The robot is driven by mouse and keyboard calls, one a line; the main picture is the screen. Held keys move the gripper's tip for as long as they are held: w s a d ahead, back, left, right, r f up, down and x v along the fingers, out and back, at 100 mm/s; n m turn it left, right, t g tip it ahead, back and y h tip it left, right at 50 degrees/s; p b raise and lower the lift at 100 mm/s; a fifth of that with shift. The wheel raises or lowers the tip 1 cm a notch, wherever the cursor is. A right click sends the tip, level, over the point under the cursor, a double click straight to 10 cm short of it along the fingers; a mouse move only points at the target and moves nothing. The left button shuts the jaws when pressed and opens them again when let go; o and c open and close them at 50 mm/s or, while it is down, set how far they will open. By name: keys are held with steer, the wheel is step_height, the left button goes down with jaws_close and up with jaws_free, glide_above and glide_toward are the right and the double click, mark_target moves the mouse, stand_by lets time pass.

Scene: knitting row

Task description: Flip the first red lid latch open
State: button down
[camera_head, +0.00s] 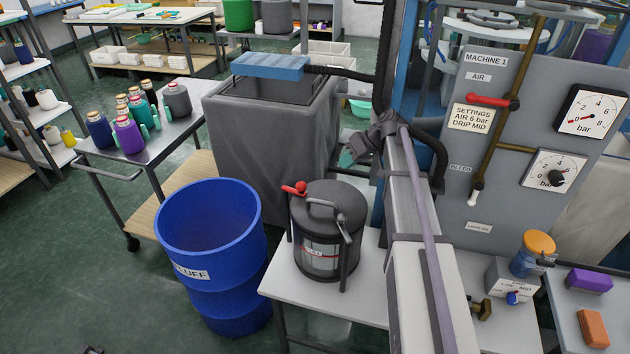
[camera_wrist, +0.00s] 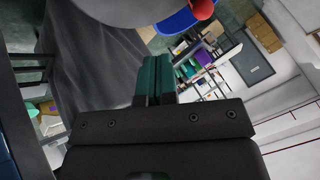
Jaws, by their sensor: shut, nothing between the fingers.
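A dark grey lidded canister (camera_head: 322,240) stands on a small white table, with an arched handle on its lid. A red latch (camera_head: 294,188) sits at the left of its lid rim. In the wrist view a red rounded end (camera_wrist: 201,9), apparently the latch, shows at the top edge beside the grey lid (camera_wrist: 125,8). My gripper (camera_wrist: 164,78) has teal fingers pressed together with nothing between them, apart from the red end. In the head view my gripper (camera_head: 348,157) is above and right of the canister, partly hidden by dark arm parts.
A blue drum (camera_head: 208,245) stands left of the canister. A grey covered bin (camera_head: 270,135) is behind it. A machine panel (camera_head: 510,145) with gauges and a red-handled valve (camera_head: 490,101) is at right. The white table (camera_head: 290,290) has bare room in front of the canister.

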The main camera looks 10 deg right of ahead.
steer(key=shift+a, duration=0.1)
steer(key=b+x, duration=0.4)
steer(key=x, duration=0.1)
steer(key=b+x, duration=0.4)
steer(key=x, duration=0.1)
steer(key=shift+s+d+f, duration=0.15)
steer(key=shift+d+f, duration=0.05)
steer(key=a, duration=0.2)
steer(key=s+a+r+p, duration=0.1)
steer(key=shift+a+r, duration=0.1)
steer(key=shift+a, duration=0.5)
